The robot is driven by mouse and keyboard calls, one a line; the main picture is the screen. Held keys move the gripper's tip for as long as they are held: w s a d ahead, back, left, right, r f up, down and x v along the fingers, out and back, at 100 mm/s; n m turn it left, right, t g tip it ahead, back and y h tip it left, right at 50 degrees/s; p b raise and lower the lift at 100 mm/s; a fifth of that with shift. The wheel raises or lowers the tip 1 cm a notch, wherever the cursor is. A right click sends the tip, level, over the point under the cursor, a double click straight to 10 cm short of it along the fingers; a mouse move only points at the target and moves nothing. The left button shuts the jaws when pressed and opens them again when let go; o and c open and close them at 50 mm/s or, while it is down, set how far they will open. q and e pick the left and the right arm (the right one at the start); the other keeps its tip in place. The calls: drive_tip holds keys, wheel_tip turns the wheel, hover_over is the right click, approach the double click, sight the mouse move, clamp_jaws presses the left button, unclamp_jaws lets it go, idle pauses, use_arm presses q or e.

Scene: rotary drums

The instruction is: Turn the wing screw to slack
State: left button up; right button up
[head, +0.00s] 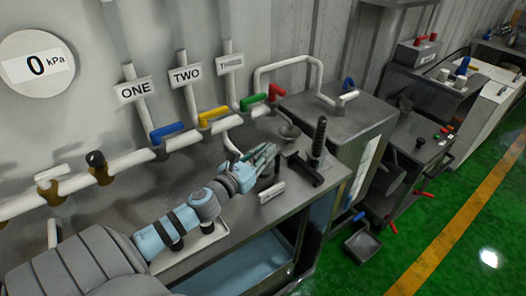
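My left arm reaches in from the lower left over the grey bench. My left gripper (268,157) is at the bench's right part, just left of a dark upright ribbed post (319,138) on a black base. A dark round piece shows partly under the gripper. I cannot make out a wing screw for certain; it may be hidden by the gripper or too small to tell. The fingers are too small and overlapped to show whether they are open. My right gripper is not in view.
A white pipe (120,163) runs along the back with blue (167,131), yellow (213,115), green (253,101) and red (277,90) handles. A round gauge (37,64) reads 0 kPa. A small plate (272,192) is near the bench's front edge. A grey cabinet (335,118) stands to the right.

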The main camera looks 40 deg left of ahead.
use_arm(q)
clamp_jaws()
drive_tip(key=shift+y, duration=0.3)
drive_tip(key=shift+r+n+y+p, duration=0.15)
drive_tip(key=shift+n+y+p, duration=0.95)
drive_tip(key=shift+y, duration=0.4)
drive_tip(key=n+g+y+p, duration=0.1)
drive_tip(key=n+y, duration=0.1)
drive_tip(key=y, duration=0.1)
drive_tip(key=shift+n+g+y, duration=0.3)
drive_tip(key=n+g+y, duration=0.2)
drive_tip(key=y, duration=0.1)
drive_tip(key=shift+d+n+y+b, duration=0.1)
drive_tip(key=shift+n+y+b, duration=0.2)
drive_tip(key=shift+y, duration=0.1)
drive_tip(key=shift+n+g+y+b, duration=0.55)
drive_tip(key=shift+n+g+y, duration=1.1)
drive_tip(key=shift+g, duration=0.65)
